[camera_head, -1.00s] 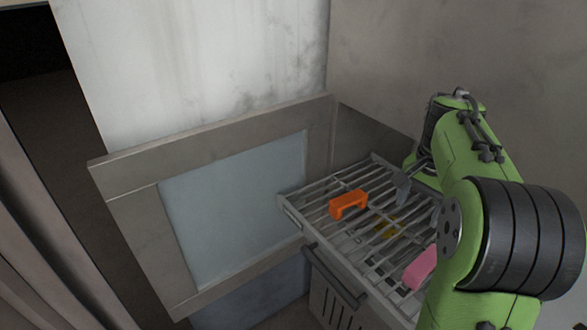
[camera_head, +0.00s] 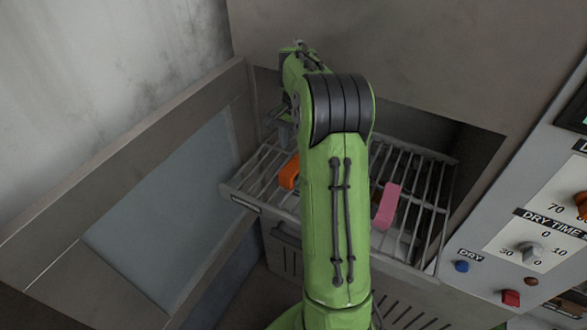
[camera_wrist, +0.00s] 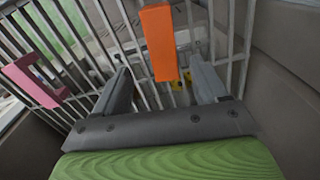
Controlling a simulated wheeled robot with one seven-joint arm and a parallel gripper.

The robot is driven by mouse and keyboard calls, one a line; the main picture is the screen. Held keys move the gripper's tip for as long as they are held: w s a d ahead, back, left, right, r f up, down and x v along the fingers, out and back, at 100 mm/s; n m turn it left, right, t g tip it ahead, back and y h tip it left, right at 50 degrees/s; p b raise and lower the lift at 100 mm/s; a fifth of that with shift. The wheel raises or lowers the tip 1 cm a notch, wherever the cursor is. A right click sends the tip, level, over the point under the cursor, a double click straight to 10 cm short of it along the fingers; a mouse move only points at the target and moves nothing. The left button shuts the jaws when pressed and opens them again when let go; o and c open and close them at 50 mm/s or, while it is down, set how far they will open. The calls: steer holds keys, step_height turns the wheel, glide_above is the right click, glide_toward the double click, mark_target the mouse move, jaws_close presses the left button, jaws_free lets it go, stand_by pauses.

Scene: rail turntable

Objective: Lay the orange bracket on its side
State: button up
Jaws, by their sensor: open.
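The orange bracket (camera_head: 289,172) sits on the wire rack (camera_head: 238,186), partly hidden behind my green arm in the head view. In the wrist view the orange bracket (camera_wrist: 159,43) stands out as a tall orange block above the rack bars, near and between the lines of my two fingers. My gripper (camera_wrist: 165,82) is open and holds nothing. Its fingers are spread, with the bracket's lower end close to the gap between them. I cannot tell whether a finger touches it. In the head view the fingers are mostly hidden by my arm.
A pink bracket (camera_head: 386,205) lies on the rack to the right, and at the left in the wrist view (camera_wrist: 34,82). Something yellow (camera_wrist: 187,77) shows below the bars. A panelled door (camera_head: 160,195) stands open at left; a control panel (camera_head: 520,240) is at right.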

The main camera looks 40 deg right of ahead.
mark_target(296, 164)
steer(key=f, duration=0.8)
steer(key=shift+w+a+f, duration=0.15)
steer(key=shift+a, duration=0.05)
steer(key=shift+w+f, duration=0.1)
steer(key=shift+f, duration=0.15)
steer(key=c, duration=1.2)
steer(key=shift+r, duration=0.1)
steer(key=shift+c, duration=0.3)
